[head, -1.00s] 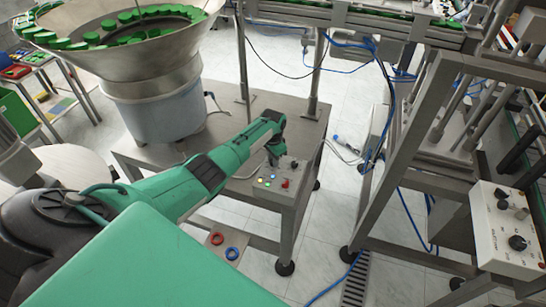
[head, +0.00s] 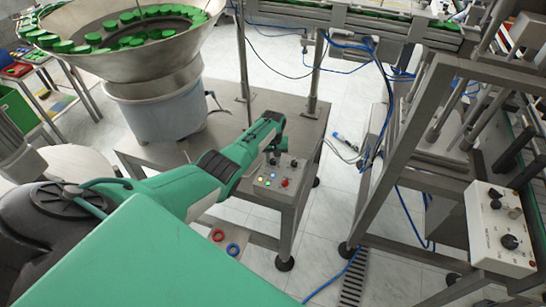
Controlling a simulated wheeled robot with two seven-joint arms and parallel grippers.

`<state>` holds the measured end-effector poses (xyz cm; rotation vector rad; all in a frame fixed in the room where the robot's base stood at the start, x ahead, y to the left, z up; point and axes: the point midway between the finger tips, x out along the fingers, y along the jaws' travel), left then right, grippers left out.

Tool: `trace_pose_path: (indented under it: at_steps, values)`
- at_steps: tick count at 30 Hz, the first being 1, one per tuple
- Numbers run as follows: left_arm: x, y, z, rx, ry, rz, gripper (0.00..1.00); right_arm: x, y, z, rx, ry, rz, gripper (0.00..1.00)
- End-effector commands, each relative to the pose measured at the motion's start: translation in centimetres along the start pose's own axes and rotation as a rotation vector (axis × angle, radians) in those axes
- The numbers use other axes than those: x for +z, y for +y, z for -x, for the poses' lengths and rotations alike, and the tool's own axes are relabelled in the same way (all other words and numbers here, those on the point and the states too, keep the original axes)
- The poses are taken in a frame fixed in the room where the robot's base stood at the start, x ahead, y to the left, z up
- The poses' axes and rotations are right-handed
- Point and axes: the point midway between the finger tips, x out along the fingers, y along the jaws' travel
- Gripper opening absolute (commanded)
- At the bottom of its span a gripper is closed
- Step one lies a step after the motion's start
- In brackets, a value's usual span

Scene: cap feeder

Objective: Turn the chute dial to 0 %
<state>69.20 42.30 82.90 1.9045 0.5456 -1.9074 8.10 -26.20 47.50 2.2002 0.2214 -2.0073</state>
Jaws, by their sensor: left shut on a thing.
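A small control panel (head: 268,182) on the front corner of the feeder table carries dark knobs, small lit buttons and a red button. My left gripper (head: 269,155) is over the back left part of this panel, shut on a small dark dial there. The wrist and fingers hide most of that dial, so its pointer and scale cannot be read. Another dark knob (head: 293,163) shows just right of the gripper, clear of it. My right gripper is not in view.
A bowl feeder (head: 155,75) with green caps stands on the steel table (head: 225,120) behind my left arm. A white control box (head: 500,232) with black knobs is at the right on a metal frame (head: 395,170). Blue cables hang between; open floor lies in front.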

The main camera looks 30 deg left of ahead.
Motion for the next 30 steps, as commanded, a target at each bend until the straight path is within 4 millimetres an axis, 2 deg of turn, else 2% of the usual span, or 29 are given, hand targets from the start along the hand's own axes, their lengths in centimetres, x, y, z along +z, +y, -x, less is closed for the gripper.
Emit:
trace_pose_path:
  at_steps: [12, 30]
  values:
    - [-0.17, 0.02, 0.22, 0.002, 0.003, 0.233, 0.01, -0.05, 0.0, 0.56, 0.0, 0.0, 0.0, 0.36]
    - [-0.19, 0.01, 0.19, 0.002, 0.005, 0.283, 0.01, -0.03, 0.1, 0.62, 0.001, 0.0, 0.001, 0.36]
